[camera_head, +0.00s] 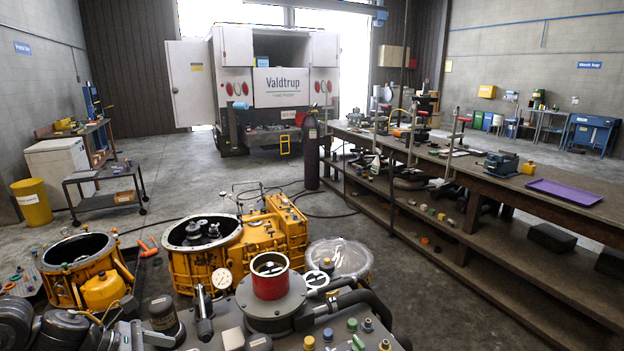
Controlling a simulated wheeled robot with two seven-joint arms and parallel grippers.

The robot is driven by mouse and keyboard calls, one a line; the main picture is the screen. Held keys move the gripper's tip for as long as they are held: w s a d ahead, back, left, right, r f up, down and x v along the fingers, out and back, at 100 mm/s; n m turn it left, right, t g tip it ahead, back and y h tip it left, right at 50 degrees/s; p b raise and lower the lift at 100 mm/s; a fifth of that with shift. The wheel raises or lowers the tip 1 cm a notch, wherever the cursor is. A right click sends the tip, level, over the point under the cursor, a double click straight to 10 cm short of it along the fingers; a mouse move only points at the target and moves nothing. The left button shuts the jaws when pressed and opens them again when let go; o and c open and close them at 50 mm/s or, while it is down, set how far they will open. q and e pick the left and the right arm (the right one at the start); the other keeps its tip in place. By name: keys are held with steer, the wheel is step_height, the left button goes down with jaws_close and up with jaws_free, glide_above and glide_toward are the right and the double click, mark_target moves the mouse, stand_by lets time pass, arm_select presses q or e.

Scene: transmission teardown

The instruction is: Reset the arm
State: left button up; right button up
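My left arm comes in at the bottom left corner as dark grey rounded links. Its gripper end (143,336) seems to be the pale metal part at the bottom edge, beside a dark cylinder (163,315). The fingers cannot be made out, so I cannot tell whether it is open or shut, and nothing is clearly held in it. My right arm and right gripper are not in view.
A grey housing (248,313) with a red-rimmed cup (270,275) stands close in front. Yellow transmission casings (205,270) (80,250) stand behind and left. A long workbench (500,185) with a purple tray (564,191) runs along the right. Open floor lies beyond, towards a truck (275,95).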

arm_select(q)
steer(key=d+f+n+t, duration=0.4)
steer(key=d+f+n, duration=0.1)
steer(key=d+n, duration=0.65)
steer(key=s+a+f+n+g+y, duration=0.2)
steer(key=s+f+n+y, duration=0.15)
steer(key=s+n, duration=0.6)
steer(key=s+a+f+n+g+y, duration=0.1)
steer(key=s+a+f+n+y, duration=0.15)
steer(key=s+f+n, duration=0.7)
steer(key=s+a+n+g+y, duration=0.2)
steer(key=s+n, duration=0.4)
steer(key=n, duration=0.8)
step_height(320, 180, down, 32)
steer(key=s+r+g+b, duration=0.1)
steer(key=b, duration=0.5)
steer(key=s+a+f+b, duration=0.1)
steer(key=s+f+b, duration=0.1)
steer(key=s+f, duration=0.6)
steer(key=s+a+f+g+b, duration=0.1)
steer(key=s+a+f+b, duration=0.1)
steer(key=s+f, duration=0.6)
step_height(320, 180, down, 5)
steer(key=shift+s+a+f+g, duration=0.1)
steer(key=shift+s+a+g, duration=0.05)
steer(key=shift+s+g, duration=0.15)
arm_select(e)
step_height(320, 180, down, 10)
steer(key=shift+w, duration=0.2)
